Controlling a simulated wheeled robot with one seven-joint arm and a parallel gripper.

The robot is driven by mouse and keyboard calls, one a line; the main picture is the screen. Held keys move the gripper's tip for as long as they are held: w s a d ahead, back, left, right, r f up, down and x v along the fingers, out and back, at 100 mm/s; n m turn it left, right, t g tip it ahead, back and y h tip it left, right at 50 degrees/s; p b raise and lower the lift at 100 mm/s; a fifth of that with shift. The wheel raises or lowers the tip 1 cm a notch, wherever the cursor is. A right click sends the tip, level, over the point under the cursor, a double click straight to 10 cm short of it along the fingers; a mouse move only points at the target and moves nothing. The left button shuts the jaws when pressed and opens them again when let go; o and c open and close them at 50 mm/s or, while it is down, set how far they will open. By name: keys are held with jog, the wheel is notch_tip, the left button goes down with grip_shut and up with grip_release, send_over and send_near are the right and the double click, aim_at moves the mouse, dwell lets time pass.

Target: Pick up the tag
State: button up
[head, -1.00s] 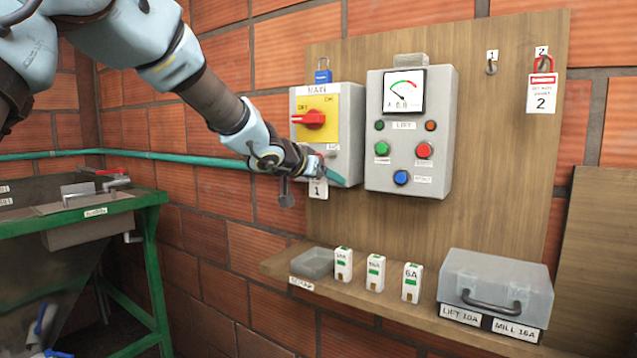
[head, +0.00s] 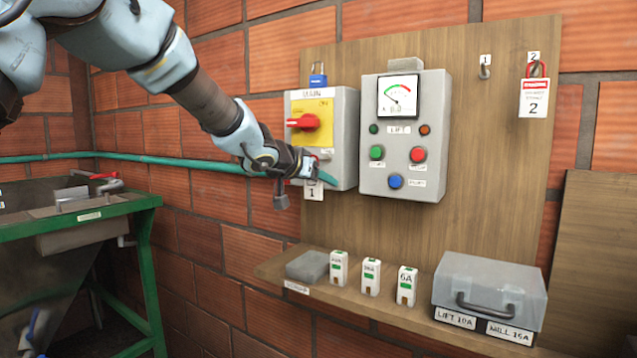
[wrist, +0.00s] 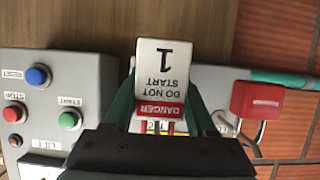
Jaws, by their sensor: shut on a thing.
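The white tag with a red DANGER band, "DO NOT START" and the number 1 (wrist: 163,65) is upside down in the wrist view. It sits between the green fingers of my gripper (wrist: 162,98), which is shut on it. In the head view the tag's lower part (head: 313,191) shows just below my gripper (head: 304,172), at the lower edge of the MAIN switch box (head: 346,135). The tag's upper end is hidden by the gripper there. A red padlock (wrist: 258,99) with a metal shackle is beside the gripper in the wrist view.
The grey LIFT control box (head: 403,170) stands right of the tag. A second tag, number 2 (head: 534,98), hangs from a hook at the upper right; hook 1 (head: 485,70) is empty. Below is a shelf (head: 390,309) with small modules and a grey case (head: 489,292).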

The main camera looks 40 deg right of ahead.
jog(key=s+a, duration=0.4)
jog(key=a, duration=1.3)
jog(key=shift+s+a+r+b, duration=0.2)
jog(key=shift+a+r+b, duration=0.05)
jog(key=shift+r+b, duration=0.15)
